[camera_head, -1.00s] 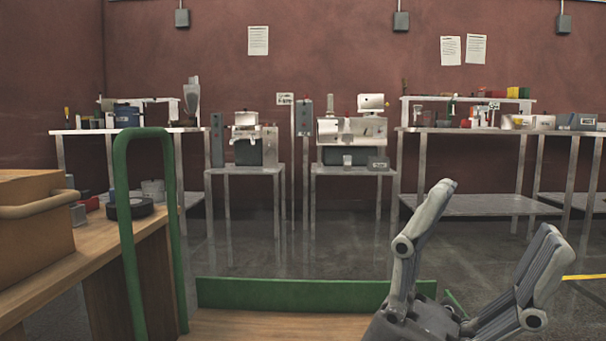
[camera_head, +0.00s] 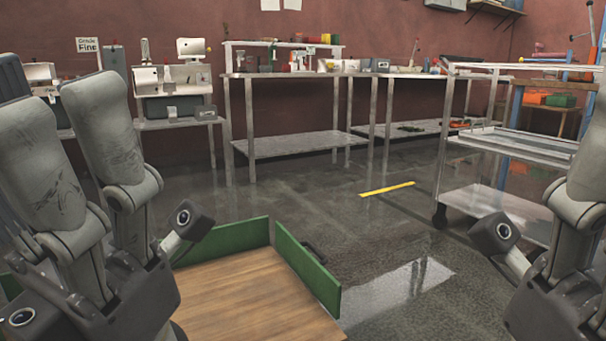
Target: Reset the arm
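My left gripper (camera_head: 58,100) stands at the left of the head view with its grey fingers pointing up. The fingers are apart with nothing between them. My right gripper (camera_head: 572,215) is at the right edge, also upright. Only one finger of it shows clearly and the rest is cut off by the frame, so its opening cannot be told. No held object shows at either gripper.
A wooden platform with a green rim (camera_head: 307,268) lies low between the grippers. A metal cart (camera_head: 500,203) stands at the right. Benches with equipment, including a metal table (camera_head: 290,147), line the back wall. Floor with a yellow strip (camera_head: 387,189) is open in the middle.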

